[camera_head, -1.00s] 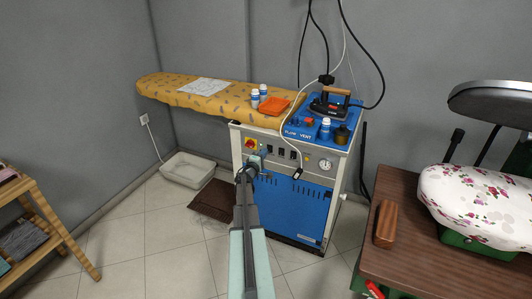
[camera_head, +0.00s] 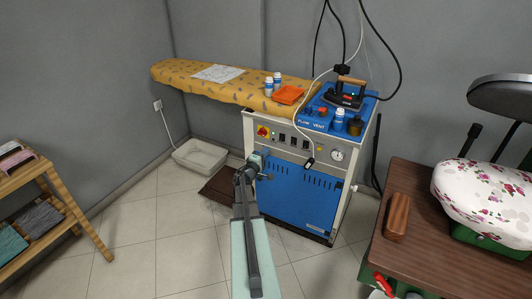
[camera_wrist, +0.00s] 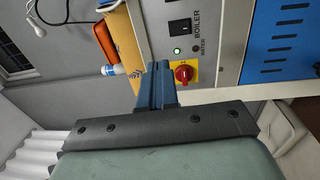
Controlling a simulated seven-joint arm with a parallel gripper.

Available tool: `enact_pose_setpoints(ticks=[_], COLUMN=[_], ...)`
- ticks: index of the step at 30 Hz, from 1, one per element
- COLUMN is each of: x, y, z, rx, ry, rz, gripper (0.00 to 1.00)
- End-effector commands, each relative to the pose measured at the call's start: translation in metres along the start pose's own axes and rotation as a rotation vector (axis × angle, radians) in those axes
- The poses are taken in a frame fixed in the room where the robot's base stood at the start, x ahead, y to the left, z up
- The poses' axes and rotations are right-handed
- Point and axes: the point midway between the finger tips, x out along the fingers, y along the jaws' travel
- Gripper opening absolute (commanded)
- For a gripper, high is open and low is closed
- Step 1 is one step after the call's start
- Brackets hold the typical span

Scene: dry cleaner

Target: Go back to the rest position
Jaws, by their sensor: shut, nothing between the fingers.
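My gripper (camera_head: 256,160) is shut and empty. In the head view it is in front of the upper left of the ironing station's cabinet (camera_head: 297,196), just below the red main switch on its yellow plate (camera_head: 263,130). In the wrist view the closed blue-grey fingers (camera_wrist: 158,85) point toward the control panel, beside the red knob (camera_wrist: 184,74). A small green light (camera_wrist: 178,51) glows next to the knob. I cannot tell exactly how far the fingertips are from the panel.
A yellow ironing board (camera_head: 175,73) holds a paper, bottles and an orange tray (camera_head: 289,95). The iron (camera_head: 345,97) rests on the blue top. A white bin (camera_head: 200,157) stands on the floor. A wooden rack (camera_head: 60,200) is left, a brown table (camera_head: 420,250) right.

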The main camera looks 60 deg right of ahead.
Motion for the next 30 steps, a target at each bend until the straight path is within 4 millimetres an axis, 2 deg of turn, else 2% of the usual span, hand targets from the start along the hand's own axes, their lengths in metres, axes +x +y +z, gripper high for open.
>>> enact_pose_setpoints(ticks=[12,19,30], x=[0.0,0.0,-0.009], y=[0.0,0.003,-0.018], z=[0.0,0.004,0.046], rx=[-0.006,-0.101,-0.102], ry=[0.0,-0.019,-0.213], rz=[0.0,0.013,-0.112], gripper=[0.0,0.0,0.0])
